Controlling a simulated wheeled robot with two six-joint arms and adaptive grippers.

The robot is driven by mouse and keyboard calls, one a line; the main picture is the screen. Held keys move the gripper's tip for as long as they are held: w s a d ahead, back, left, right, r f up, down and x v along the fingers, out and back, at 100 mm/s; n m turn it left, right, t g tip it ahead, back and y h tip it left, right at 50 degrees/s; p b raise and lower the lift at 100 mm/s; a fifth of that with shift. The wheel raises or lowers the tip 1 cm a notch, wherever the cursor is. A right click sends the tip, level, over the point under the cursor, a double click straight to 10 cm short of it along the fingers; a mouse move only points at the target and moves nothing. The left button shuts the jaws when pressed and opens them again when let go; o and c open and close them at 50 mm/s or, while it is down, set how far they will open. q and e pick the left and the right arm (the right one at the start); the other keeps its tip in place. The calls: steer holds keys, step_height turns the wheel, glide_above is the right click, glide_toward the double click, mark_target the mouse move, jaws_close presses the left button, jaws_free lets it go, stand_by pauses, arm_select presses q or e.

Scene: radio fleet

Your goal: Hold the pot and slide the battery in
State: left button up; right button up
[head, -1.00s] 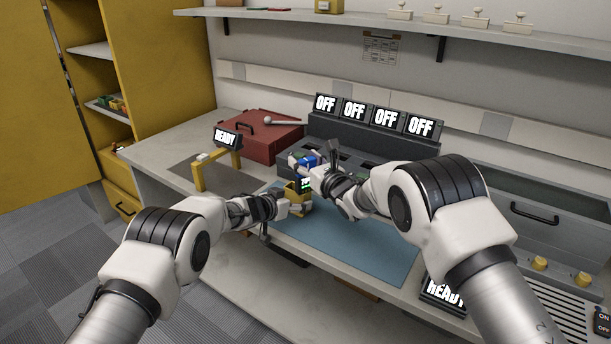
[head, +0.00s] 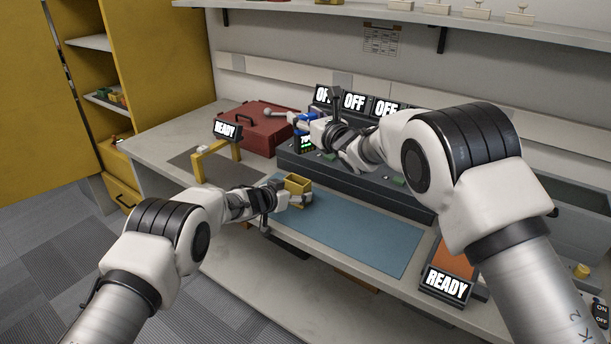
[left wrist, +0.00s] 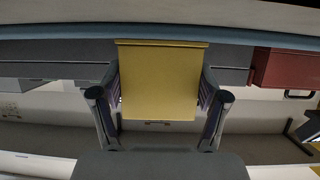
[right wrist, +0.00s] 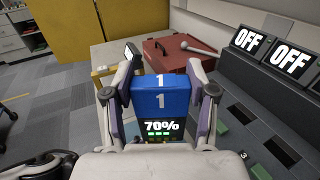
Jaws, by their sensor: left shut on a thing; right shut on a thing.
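The yellow pot (head: 298,183) is a small box with an open top, above the near left part of the blue mat. My left gripper (head: 290,199) is shut on it, and the pot fills the space between the fingers in the left wrist view (left wrist: 160,85). The blue battery (right wrist: 161,97) is marked 1 and its display reads 70%. My right gripper (right wrist: 165,95) is shut on it. In the head view the battery (head: 304,117) is up and behind the pot, clear of it, in front of the dark charger. The pot's inside is mostly hidden.
The dark charger bank (head: 340,170) with OFF signs (head: 354,102) stands behind the mat (head: 345,235). A red case (head: 255,130) lies at the back left. A yellow stand (head: 199,168) with a READY sign is left of the pot. Another READY sign (head: 446,283) stands front right.

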mark_target(306, 151)
step_height(306, 151, down, 10)
steer(key=shift+r, duration=0.25)
steer(key=shift+f, duration=0.1)
steer(key=shift+f, duration=0.1)
steer(key=o, duration=1.3)
steer(key=shift+c, duration=0.2)
steer(key=v, duration=1.2)
steer(key=shift+s+a, duration=0.25)
steer(key=shift+a, duration=0.1)
arm_select(q)
steer(key=o, duration=1.2)
steer(key=shift+c, duration=0.2)
